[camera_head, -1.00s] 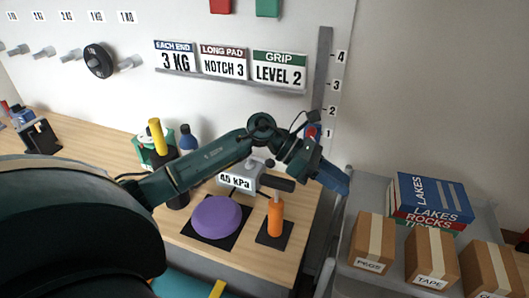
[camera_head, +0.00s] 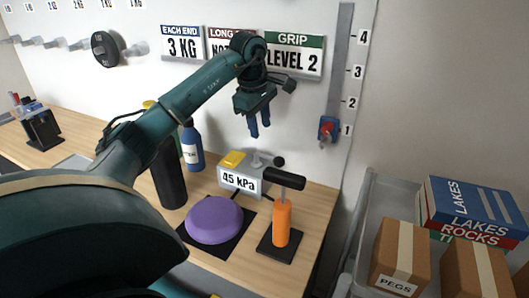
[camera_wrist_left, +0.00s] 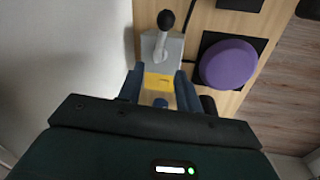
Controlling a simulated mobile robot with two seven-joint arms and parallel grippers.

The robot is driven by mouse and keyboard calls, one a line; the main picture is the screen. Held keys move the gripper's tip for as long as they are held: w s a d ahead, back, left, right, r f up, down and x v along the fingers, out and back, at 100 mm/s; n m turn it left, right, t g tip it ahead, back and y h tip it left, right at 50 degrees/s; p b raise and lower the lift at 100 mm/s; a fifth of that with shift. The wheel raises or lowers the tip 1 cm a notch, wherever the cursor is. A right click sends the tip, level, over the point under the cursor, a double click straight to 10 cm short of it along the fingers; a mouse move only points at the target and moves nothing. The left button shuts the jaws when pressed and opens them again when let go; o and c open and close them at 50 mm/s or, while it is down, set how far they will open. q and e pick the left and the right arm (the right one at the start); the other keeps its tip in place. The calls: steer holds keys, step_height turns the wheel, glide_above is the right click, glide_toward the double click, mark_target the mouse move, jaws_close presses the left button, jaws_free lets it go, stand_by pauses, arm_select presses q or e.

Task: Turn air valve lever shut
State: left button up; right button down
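The air valve is a grey box (camera_head: 240,181) labelled 45 kPa on the wooden bench, with a yellow block (camera_head: 233,159) on its top left. Its lever (camera_head: 266,161) is a short metal arm ending in a black knob, lying toward the right. The lever also shows in the left wrist view (camera_wrist_left: 163,38), its black knob at the top. My left gripper (camera_head: 259,129) hangs above the box, fingers down, apart and empty. In the wrist view the yellow block shows between the fingers, with the lever beyond them. My right gripper is not in view.
A purple dome (camera_head: 214,219) and an orange pump (camera_head: 282,222) with a black T-handle stand in front of the box. A blue bottle (camera_head: 193,148) and black cylinder (camera_head: 168,175) stand left. A blue-red slider (camera_head: 327,130) is on the wall scale. Boxes fill the right-hand tray.

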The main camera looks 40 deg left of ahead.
mark_target(265, 154)
arm_select(q)
steer(key=f, duration=0.3)
steer(key=w+f, duration=0.1)
steer(key=f, duration=0.5)
steer(key=shift+w+a, duration=0.1)
steer(key=shift+w, duration=0.25)
steer(key=shift+c, duration=0.4)
steer(key=shift+r, duration=0.1)
jaws_close()
